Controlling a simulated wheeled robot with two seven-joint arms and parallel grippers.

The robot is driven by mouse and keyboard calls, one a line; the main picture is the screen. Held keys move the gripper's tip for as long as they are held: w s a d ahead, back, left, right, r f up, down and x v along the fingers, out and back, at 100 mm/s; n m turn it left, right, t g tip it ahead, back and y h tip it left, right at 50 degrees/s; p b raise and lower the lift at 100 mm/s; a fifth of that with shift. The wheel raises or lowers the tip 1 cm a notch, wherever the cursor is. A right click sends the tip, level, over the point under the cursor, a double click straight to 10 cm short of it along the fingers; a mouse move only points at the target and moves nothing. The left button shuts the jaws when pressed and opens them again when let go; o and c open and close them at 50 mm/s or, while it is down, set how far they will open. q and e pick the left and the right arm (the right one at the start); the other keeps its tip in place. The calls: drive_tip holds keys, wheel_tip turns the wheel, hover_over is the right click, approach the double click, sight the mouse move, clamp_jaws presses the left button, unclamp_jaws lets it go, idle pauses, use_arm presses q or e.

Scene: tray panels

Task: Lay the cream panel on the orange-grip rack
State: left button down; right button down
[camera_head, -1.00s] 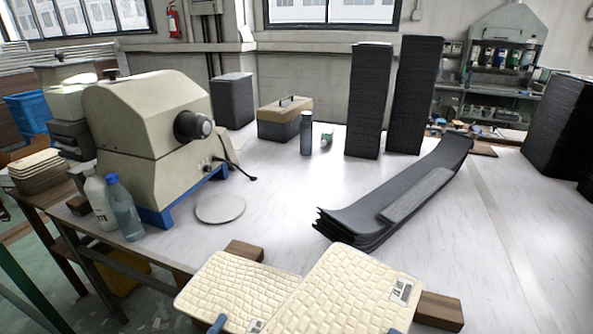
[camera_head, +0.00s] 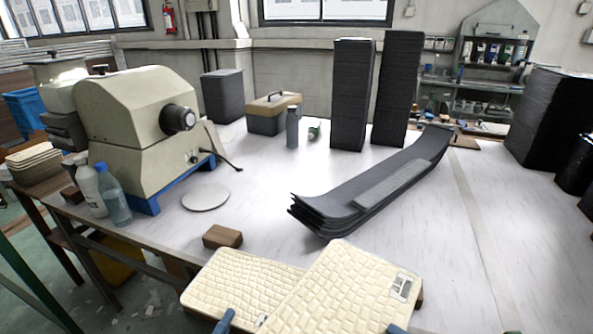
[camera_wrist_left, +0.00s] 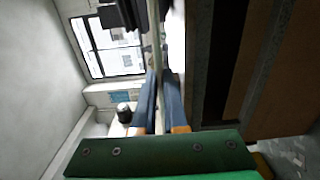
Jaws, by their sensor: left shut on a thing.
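Two cream panels with a raised tile pattern show at the bottom of the head view: a left panel (camera_head: 243,283) and a right panel (camera_head: 343,287) that overlaps it and bears a white label. My left gripper (camera_head: 224,320) is at the near edge of the left panel and shut on it. In the left wrist view, the blue-and-orange fingers (camera_wrist_left: 160,100) close around a thin pale edge. A blue tip of my right gripper (camera_head: 395,329) shows at the near edge of the right panel; its jaws are mostly cut off. I see no orange-grip rack.
A wooden block (camera_head: 222,236) lies just beyond the left panel. Curved dark sheets (camera_head: 375,185) lie stacked behind the panels. A cream machine (camera_head: 140,125), two bottles (camera_head: 113,193) and a round disc (camera_head: 205,198) stand left. Bare white tabletop (camera_head: 445,240) extends right.

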use_arm(q)
drive_tip(key=s+a+r+n+g+y, duration=0.1)
drive_tip(key=s+r+n+y, duration=0.8)
drive_tip(key=r+y, duration=0.5)
drive_tip(key=shift+s+n+y, duration=0.3)
drive_tip(key=shift+s, duration=0.15)
drive_tip(key=shift+a, duration=0.1)
